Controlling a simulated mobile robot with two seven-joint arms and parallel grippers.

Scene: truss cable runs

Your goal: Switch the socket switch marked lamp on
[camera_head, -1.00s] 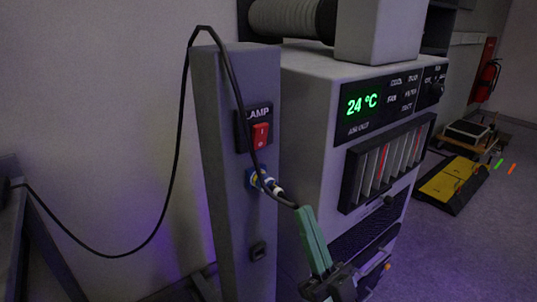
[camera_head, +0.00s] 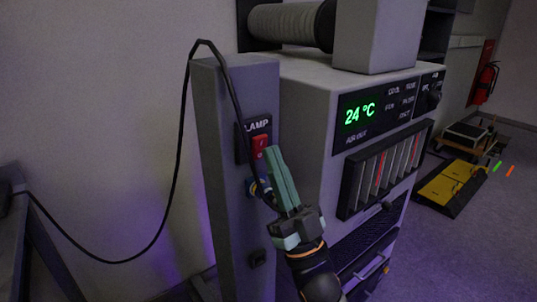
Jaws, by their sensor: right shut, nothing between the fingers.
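The red lamp switch (camera_head: 260,143) sits on a black plate marked LAMP (camera_head: 257,125) on the grey post (camera_head: 222,165). My right gripper (camera_head: 272,153) is shut and empty, its green fingertips at the lower part of the switch. The fingers hide part of the switch, and I cannot tell whether they touch it. My left gripper is not in view.
A black cable (camera_head: 178,150) loops over the post top and hangs to the left. A grey air unit (camera_head: 306,130) with a 24 °C display (camera_head: 360,112) stands close on the right. A yellow and black ramp (camera_head: 452,187) lies on the floor.

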